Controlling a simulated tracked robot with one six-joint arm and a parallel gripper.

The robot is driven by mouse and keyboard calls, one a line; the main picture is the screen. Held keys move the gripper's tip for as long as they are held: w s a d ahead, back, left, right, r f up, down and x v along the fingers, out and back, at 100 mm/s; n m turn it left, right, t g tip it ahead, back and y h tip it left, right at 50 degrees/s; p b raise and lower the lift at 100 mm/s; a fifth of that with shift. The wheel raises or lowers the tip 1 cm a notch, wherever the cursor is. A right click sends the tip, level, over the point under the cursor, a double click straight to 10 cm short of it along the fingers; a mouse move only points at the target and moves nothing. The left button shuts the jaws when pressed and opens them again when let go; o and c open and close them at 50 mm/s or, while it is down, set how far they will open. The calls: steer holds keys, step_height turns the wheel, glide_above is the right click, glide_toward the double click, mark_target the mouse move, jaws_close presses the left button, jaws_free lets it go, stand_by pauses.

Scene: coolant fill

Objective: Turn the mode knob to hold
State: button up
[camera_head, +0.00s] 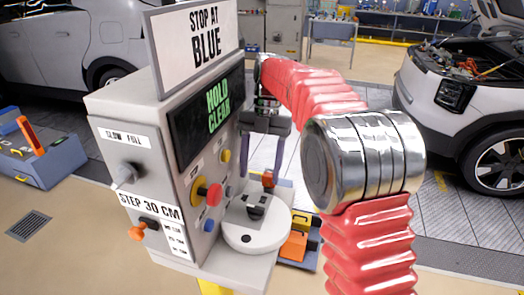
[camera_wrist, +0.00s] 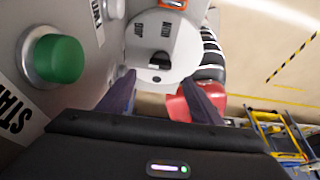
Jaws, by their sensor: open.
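The grey control cabinet (camera_head: 125,110) has a dark display (camera_head: 212,112) with green text that appears to read "HOLD CLEAR". A round white plate (camera_head: 245,238) juts out at its lower right and carries a small dark knob-like part (camera_head: 256,205). The plate (camera_wrist: 140,40) and dark part (camera_wrist: 158,62) also show in the wrist view, with two dark labels too small to read. I cannot tell for sure that this part is the mode knob. My gripper (camera_head: 262,165) is open and empty above the plate, its fingers apart; it also shows in the wrist view (camera_wrist: 160,95).
A green button (camera_wrist: 58,58) sits on the panel close left of my gripper. A yellow knob (camera_head: 199,188), red button (camera_head: 214,194) and blue button (camera_head: 209,225) project from the panel. The side face has a grey knob (camera_head: 125,176) and an orange-ended lever (camera_head: 138,232). Cars stand behind.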

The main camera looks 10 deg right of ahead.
steer(key=v, duration=0.5)
steer(key=shift+w+f, duration=0.1)
stand_by(0.3)
steer(key=s+d+r+m+t, duration=0.1)
steer(key=s+d+m+t, duration=0.2)
steer(key=s+m, duration=0.45)
steer(key=s+d+r+m+t, duration=0.2)
steer(key=s+m, duration=0.5)
steer(key=m, duration=0.2)
steer(key=s+d+f+m+t+h, duration=0.1)
steer(key=s+d+f+m+t, duration=0.1)
steer(key=s+f+m, duration=0.2)
steer(key=s+d+f+m+t, duration=0.2)
steer(key=s+f+m, duration=0.2)
steer(key=s+m, duration=0.4)
steer(key=shift+s+f+m+t+h, duration=0.2)
steer(key=shift+s+m+t+h, duration=0.15)
steer(key=shift+m, duration=1.1)
